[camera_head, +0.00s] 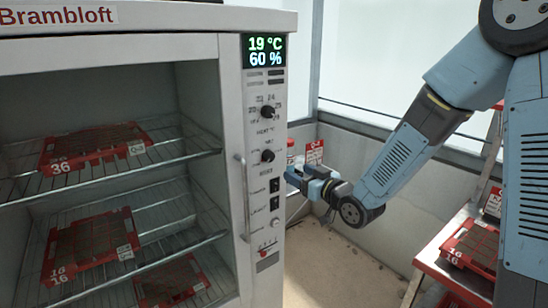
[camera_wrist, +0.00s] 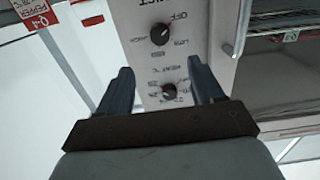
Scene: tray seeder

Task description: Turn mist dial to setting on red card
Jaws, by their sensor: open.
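The mist dial (camera_head: 267,156) is a black knob on the cabinet's white front panel, below the heat dial (camera_head: 267,112). In the wrist view the panel appears upside down, with the mist dial (camera_wrist: 160,34) above the heat dial (camera_wrist: 169,93). OFF and LOW marks show around the mist dial; its exact pointing is unclear. My gripper (camera_head: 291,174) is just right of the panel in the head view. In the wrist view my gripper (camera_wrist: 160,70) is open and empty, apart from the knobs. A red card (camera_head: 314,152) hangs behind it; a red card reading PEPPER (camera_wrist: 36,12) shows at upper left.
A display (camera_head: 264,51) reads 19 °C and 60 %. Black switches (camera_head: 274,186) sit below the mist dial. A vertical handle (camera_head: 243,198) stands out left of the panel. Wire shelves (camera_head: 190,148) hold red trays. A red rack (camera_head: 440,262) stands at right.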

